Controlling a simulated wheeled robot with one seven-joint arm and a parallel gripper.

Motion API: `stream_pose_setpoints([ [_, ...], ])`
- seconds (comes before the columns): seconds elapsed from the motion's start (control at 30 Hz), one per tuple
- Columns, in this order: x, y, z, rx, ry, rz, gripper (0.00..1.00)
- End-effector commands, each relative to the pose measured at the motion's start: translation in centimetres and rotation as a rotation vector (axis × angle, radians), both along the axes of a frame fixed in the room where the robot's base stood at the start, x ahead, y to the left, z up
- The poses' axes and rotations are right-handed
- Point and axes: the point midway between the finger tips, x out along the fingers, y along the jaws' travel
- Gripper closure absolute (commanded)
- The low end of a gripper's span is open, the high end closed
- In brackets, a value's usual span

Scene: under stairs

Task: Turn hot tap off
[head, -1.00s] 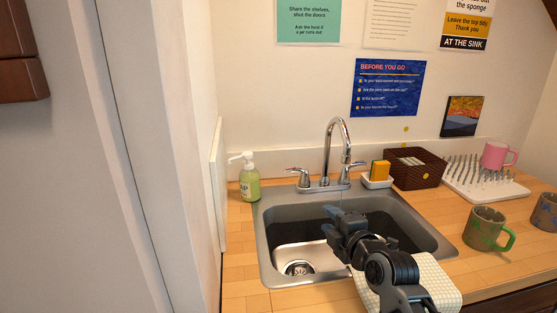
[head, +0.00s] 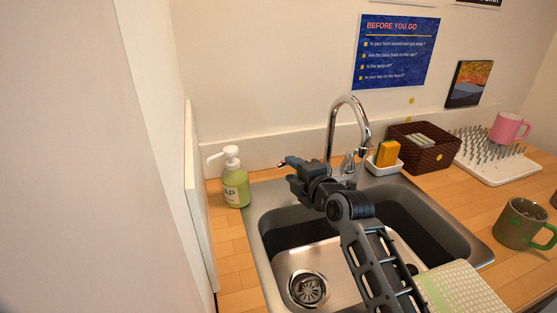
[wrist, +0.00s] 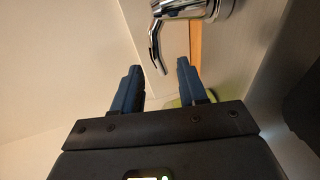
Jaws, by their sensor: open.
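The chrome faucet (head: 345,103) stands behind the steel sink (head: 258,225), its spout arching up and over to the right. In the head view my gripper (head: 290,165) is over the sink's back left, hiding most of the left tap handle. In the wrist view a chrome lever (wrist: 155,45) hangs down from its base, its lower end just ahead of the gap between my two blue fingers (wrist: 158,70). The fingers are apart with nothing held; contact with the lever is not clear. The right tap handle (head: 347,163) shows behind my arm. Running water cannot be made out.
A green soap bottle (head: 235,185) stands left of the sink. A sponge (head: 388,153) in a white dish, a brown basket (head: 430,157) and a drying rack (head: 495,165) with a pink mug are to the right. A green mug (head: 524,225) is at the far right.

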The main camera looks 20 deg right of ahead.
Motion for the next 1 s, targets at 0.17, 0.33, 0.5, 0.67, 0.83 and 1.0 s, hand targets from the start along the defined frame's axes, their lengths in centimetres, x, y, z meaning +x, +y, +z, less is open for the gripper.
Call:
stream_pose_setpoints([
  [0.17,2.7,0.5,-0.7,-0.002,0.0,0.002,0.58],
  [0.33,5.1,0.9,-1.2,-0.001,0.0,0.001,0.58],
  [0.5,6.4,1.1,-1.4,0.0,0.0,0.001,0.58],
  [0.67,6.7,1.1,-1.4,0.0,0.001,0.0,0.58],
  [0.83,6.7,1.1,-1.4,0.0,0.0,0.0,0.58],
  [1.0,6.6,1.1,-1.4,0.0,0.0,0.0,0.74],
])
